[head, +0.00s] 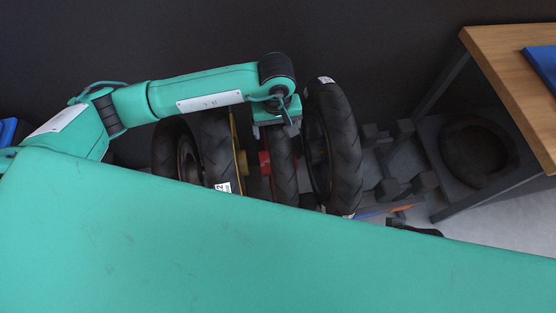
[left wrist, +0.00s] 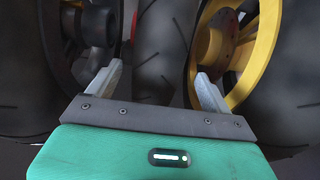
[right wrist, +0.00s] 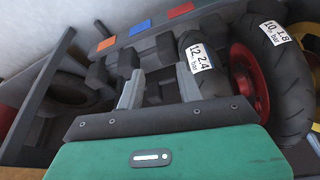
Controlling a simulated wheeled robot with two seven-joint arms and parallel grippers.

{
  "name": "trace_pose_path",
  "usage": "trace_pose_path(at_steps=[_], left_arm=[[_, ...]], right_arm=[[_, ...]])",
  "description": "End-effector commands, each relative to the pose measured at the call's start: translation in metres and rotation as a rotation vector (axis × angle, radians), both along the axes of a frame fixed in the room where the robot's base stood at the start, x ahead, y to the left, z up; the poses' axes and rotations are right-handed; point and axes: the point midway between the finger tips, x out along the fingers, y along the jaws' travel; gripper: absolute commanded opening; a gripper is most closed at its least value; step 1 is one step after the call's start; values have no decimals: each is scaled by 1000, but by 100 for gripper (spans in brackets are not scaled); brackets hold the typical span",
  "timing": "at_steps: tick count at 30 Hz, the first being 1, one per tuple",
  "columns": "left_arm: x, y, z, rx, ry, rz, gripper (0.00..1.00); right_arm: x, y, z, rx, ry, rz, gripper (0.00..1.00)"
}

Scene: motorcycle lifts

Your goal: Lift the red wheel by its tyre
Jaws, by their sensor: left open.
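The red wheel, with a black tyre (head: 283,165) and red hub, stands upright between other wheels in the head view. My left gripper (head: 277,118) is above it, pointing down. In the left wrist view, its open fingers (left wrist: 158,88) lie either side of the black tyre (left wrist: 158,45), with gaps on both sides; a little red shows beside it. In the right wrist view the red rim (right wrist: 244,80) is partly hidden by the nearer tyre. My right gripper (right wrist: 158,90) is open and empty, by the rack. My arm hides the wheel's lower part in the head view.
A yellow-rimmed wheel (head: 213,140) stands left of the red one and a black-rimmed wheel (head: 340,150) right of it, both close. Rack blocks (head: 387,188) lie empty further right. A wooden-topped table (head: 505,75) stands at the right.

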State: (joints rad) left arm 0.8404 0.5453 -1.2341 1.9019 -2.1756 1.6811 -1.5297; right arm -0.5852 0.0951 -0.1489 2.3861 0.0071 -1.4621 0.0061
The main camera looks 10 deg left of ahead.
Motion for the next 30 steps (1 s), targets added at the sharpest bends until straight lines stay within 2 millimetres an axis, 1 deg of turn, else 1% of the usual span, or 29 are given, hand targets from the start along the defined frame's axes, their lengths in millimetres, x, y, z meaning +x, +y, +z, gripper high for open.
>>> trace_pose_path(at_steps=[4,9,12,20,21,23,24,26,30], left_arm=[[0,-2,-14,-1,2,0,84],[0,-4,-41,0,2,0,84],[1,-4,-50,-1,2,0,84],[1,-3,-53,-1,-1,-1,84],[1,-3,-53,-1,-1,-1,80],[1,-3,-53,-1,-1,-1,68],[1,-3,-53,-1,0,-1,60],[1,-3,-53,-1,0,-1,48],[1,-3,-52,-1,0,0,21]], right_arm=[[0,0,0,0,0,0,36],[0,0,-1,0,1,1,36],[0,0,0,0,1,1,36],[0,0,1,0,-1,1,36],[0,0,1,0,-1,1,36],[0,0,1,0,-1,1,36],[0,0,1,0,-1,1,36],[0,0,1,0,-1,1,36],[0,0,2,0,-1,1,36]])
